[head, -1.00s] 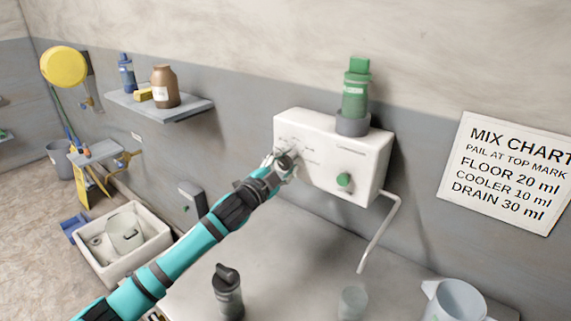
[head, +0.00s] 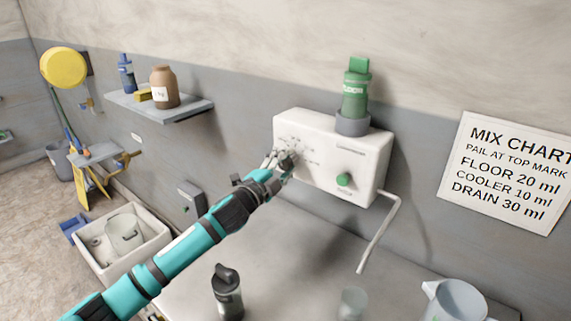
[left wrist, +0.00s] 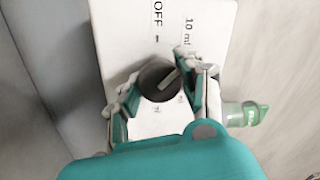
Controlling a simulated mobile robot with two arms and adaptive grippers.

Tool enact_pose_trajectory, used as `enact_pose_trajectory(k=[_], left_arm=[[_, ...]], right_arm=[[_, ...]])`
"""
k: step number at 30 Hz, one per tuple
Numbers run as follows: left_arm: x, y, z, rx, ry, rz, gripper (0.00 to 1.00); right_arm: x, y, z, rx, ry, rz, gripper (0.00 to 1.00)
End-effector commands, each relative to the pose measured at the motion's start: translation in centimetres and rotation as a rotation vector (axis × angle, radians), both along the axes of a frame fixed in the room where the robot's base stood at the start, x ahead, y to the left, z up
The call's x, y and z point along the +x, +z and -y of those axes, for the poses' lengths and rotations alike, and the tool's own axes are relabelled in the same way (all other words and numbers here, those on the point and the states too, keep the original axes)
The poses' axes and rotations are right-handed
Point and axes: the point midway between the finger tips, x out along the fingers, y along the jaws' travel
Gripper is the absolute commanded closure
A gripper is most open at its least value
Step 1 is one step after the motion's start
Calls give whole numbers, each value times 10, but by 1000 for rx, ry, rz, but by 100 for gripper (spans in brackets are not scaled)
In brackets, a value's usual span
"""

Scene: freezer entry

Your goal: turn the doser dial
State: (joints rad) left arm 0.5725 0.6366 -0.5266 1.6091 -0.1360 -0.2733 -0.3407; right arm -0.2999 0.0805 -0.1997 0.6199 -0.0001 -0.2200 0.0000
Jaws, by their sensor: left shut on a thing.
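The white doser box (head: 360,160) is on the wall, with a green bottle (head: 355,90) upside down in its grey collar and a green button (head: 344,180) on its front. My left gripper (head: 284,161) is at the left part of the front and hides the dial in the head view. In the left wrist view the dark round dial (left wrist: 157,82) lies between the fingers of my left gripper (left wrist: 166,84), which is shut on it. Its pale pointer line slants up and right, toward the "10 ml" mark (left wrist: 188,33). "OFF" (left wrist: 157,14) shows farther left. My right gripper is not in view.
A spout pipe (head: 380,235) hangs from the doser above a clear cup (head: 352,303). A dark bottle (head: 227,292) and a pale jug (head: 455,302) stand on the counter (head: 290,260). The mix chart (head: 510,170) is on the wall, right. A shelf (head: 190,110) is left.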

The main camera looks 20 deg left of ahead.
Motion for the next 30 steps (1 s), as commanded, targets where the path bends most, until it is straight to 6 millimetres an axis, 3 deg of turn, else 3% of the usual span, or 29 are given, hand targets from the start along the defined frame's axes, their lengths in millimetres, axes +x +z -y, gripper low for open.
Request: enact_pose_trajectory(k=[3, 4, 9, 20, 23, 30], left_arm=[[0, -2, 1, 0, -1, -4, 95], [0, -2, 1, -1, -1, -4, 59], [0, -2, 1, -1, -1, -3, 37], [-6, -2, -1, -1, -1, -3, 37], [-19, -4, -5, 0, 0, -4, 37], [-70, -9, -16, 0, -1, -6, 37]], right_arm=[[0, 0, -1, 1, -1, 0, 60], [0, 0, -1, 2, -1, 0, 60], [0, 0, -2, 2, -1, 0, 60], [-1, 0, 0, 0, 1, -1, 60], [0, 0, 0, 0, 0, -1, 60], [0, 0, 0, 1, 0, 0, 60]])
